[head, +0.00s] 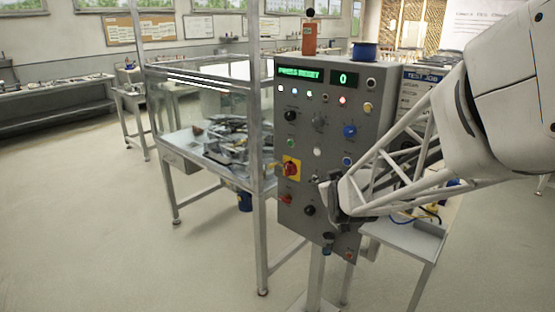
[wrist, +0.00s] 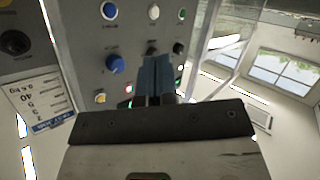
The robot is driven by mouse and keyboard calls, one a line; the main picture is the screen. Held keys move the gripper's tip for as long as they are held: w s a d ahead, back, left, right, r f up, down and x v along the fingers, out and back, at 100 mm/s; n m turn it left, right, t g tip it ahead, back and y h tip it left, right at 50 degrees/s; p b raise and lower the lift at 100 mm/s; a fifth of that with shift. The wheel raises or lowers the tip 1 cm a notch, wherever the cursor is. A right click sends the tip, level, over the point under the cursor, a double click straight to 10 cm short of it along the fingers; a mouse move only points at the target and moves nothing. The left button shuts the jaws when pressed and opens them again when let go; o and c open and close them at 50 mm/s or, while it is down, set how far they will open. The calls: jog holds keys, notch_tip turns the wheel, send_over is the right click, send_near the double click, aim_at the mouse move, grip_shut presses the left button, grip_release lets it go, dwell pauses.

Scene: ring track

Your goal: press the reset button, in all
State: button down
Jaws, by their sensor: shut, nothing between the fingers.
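A grey control panel (head: 300,185) stands upright on a post, with a green display (head: 299,72) reading "PRESS RESET" and a counter (head: 344,79) showing 0. Its middle row has a green button (head: 290,143), a white button (head: 317,152) and a blue button (head: 347,161). The wrist view shows this row too, with blue (wrist: 109,10), white (wrist: 153,12) and green (wrist: 182,14). The labels are too small to tell which is reset. My gripper (head: 328,190) is shut and empty in front of the panel. In the wrist view its fingertips (wrist: 155,58) overlap the central dial; contact cannot be told.
A blue knob (head: 350,131), a yellow-backed red switch (head: 291,168) and lower knobs crowd the panel. A framed clear enclosure (head: 208,85) over a work table stands left. A small side table (head: 408,238) stands right. The floor at left is free.

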aim_at(347, 162)
jog(key=w+d+f+n+t, duration=0.1)
jog(key=w+f+n+t, duration=0.1)
jog(key=w+t, duration=0.5)
jog(key=shift+w+f+h, duration=0.3)
jog(key=shift+w+f, duration=0.4)
jog(key=shift+w, duration=0.75)
jog(key=shift+w+d, duration=0.15)
jog(key=shift+d, duration=0.05)
jog(key=shift+w+d, duration=2.95)
jog(key=shift+d, duration=0.05)
jog(key=shift+w+d, duration=0.55)
jog(key=shift+w, duration=0.05)
dwell(0.7)
jog(key=shift+s+a, duration=0.1)
dwell(0.3)
jog(key=shift+s+a, duration=0.45)
dwell(0.4)
